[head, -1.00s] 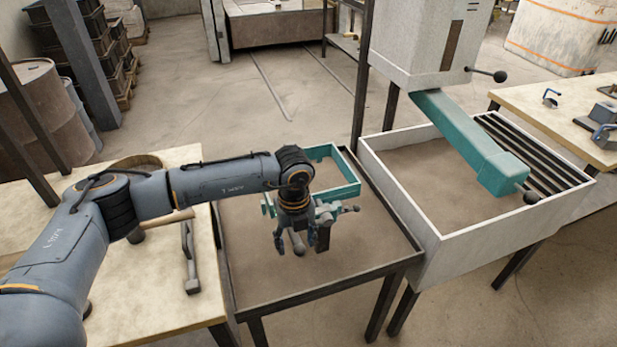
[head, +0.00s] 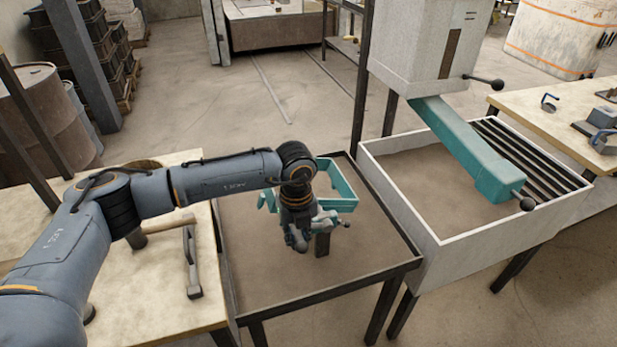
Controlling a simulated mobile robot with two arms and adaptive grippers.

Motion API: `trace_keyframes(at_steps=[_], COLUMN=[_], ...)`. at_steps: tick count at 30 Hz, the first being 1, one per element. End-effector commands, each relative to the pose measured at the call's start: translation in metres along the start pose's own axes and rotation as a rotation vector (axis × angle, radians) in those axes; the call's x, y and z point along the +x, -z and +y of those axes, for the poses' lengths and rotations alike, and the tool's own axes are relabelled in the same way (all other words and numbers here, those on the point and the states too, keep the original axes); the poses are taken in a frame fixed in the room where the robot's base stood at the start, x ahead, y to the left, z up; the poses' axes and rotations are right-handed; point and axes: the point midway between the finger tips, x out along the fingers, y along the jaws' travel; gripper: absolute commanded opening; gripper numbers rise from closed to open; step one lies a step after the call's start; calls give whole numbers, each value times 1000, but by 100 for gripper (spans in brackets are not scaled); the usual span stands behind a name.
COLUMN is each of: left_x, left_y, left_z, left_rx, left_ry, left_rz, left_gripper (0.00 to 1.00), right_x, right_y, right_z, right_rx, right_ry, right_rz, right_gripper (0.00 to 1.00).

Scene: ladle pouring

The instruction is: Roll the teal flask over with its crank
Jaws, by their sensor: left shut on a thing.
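The teal flask (head: 340,204) is an open box-like frame above the dark-framed table in the middle of the head view. It sits tilted, and my left arm covers its left part. My left gripper (head: 299,240) points down at the flask's near side, in front of a short dark post (head: 322,244). It is shut on the crank, whose grip is mostly hidden by the fingers. A small dark knob shows to the right of the gripper. My right gripper is not in view.
A white-walled sand bin (head: 440,262) with a teal chute (head: 465,152) and dark bars stands at the right. A light bench (head: 150,305) with a grey metal handle piece (head: 190,262) is at the left. The front of the sandy table is clear.

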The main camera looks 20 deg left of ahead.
Motion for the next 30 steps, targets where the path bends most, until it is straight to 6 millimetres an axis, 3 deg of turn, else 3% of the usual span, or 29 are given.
trace_keyframes(at_steps=[30], left_x=[-47], left_y=[-1], left_z=[-32], left_rx=[-1], left_ry=[-3], left_rz=[-1], left_gripper=[0], right_x=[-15], right_y=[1], right_z=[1], right_rx=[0], right_ry=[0], right_rz=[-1], right_gripper=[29])
